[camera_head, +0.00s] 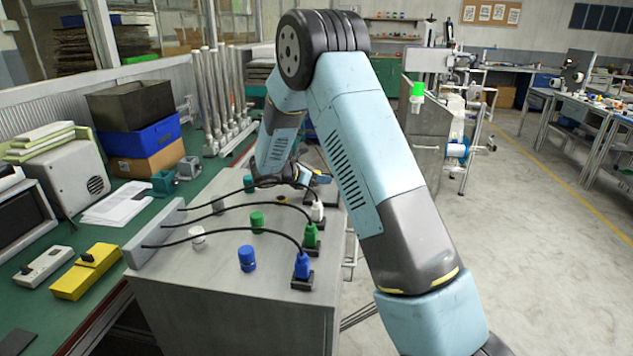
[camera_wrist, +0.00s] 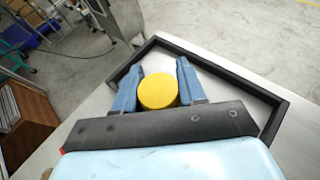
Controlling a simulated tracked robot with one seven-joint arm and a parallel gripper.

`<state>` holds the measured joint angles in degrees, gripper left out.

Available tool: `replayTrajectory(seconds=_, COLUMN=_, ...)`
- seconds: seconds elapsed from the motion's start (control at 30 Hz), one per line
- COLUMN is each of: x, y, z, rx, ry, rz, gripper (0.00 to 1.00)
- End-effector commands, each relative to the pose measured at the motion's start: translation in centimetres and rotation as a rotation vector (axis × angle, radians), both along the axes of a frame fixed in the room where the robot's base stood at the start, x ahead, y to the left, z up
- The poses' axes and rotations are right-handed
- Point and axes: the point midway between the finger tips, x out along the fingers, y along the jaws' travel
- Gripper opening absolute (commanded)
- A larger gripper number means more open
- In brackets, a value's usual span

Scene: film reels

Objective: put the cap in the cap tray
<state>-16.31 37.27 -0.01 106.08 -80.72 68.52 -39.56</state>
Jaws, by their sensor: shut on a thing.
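A yellow cap (camera_wrist: 158,96), round and flat-topped, sits between the two blue fingers of my gripper (camera_wrist: 158,84) in the wrist view. The gripper is shut on it. The cap tray (camera_wrist: 213,54), with a black rim and pale floor, lies around and below the fingers in that view. The cap appears within the tray's outline; I cannot tell whether it touches the floor. In the head view my gripper (camera_head: 312,176) is at the far right of the grey bench top, mostly hidden by my arm, and the cap is not clearly visible there.
Black cables arch from a grey block (camera_head: 155,237) to blue (camera_head: 302,266), green (camera_head: 310,236) and white (camera_head: 318,211) plugs.

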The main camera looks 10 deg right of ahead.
Motion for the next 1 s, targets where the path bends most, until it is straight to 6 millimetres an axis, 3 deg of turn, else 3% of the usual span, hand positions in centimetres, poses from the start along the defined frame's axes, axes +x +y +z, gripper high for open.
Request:
replayTrajectory(seconds=0.1, x=-0.01, y=-0.02, z=-1.16, rx=0.0, ry=0.001, rz=0.0, gripper=0.12)
replayTrajectory(seconds=0.5, x=-0.04, y=0.07, z=-1.56, rx=0.0, ry=0.0, rz=0.001, gripper=0.12)
replayTrajectory(seconds=0.53, x=-0.04, y=0.08, z=-1.55, rx=0.001, ry=0.0, rz=0.001, gripper=0.42)
replayTrajectory(seconds=0.77, x=-0.05, y=0.13, z=-1.63, rx=0.001, ry=0.002, rz=0.002, gripper=0.64)
replayTrajectory(seconds=1.0, x=-0.05, y=0.21, z=-1.67, rx=0.002, ry=0.003, rz=0.004, gripper=0.66)
